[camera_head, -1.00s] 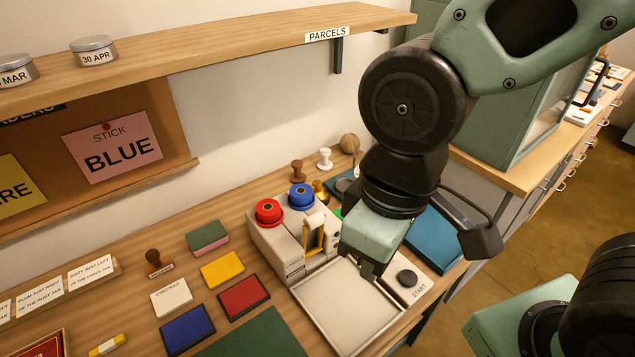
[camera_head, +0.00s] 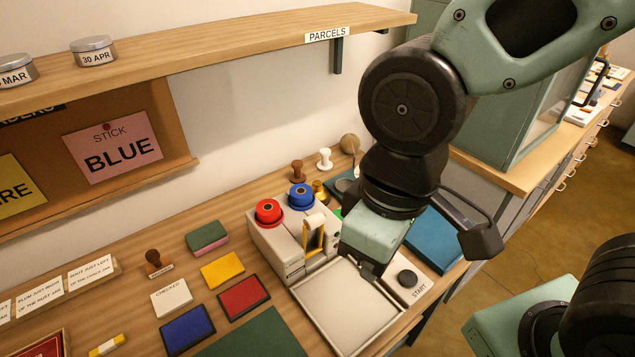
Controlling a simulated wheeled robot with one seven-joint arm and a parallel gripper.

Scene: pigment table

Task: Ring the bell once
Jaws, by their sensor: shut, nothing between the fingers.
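My gripper (camera_head: 370,272) points down over the right rim of a pale tray (camera_head: 349,316), left of the black START button (camera_head: 407,279). Its fingers are shut and empty. I cannot make out whether the fingertips touch anything. A small brass object (camera_head: 319,189) shows behind the white two-knob box, left of my wrist. It may be the bell, but it is partly hidden and too small to tell. No other bell is clear in view; my arm hides part of the table behind it.
The white box carries a red knob (camera_head: 268,211) and a blue knob (camera_head: 301,196). Brown and white stamps (camera_head: 325,158) stand behind it. A blue book (camera_head: 436,240) lies right of my wrist. Coloured pads (camera_head: 243,297) lie left of the tray. A shelf (camera_head: 230,52) runs above.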

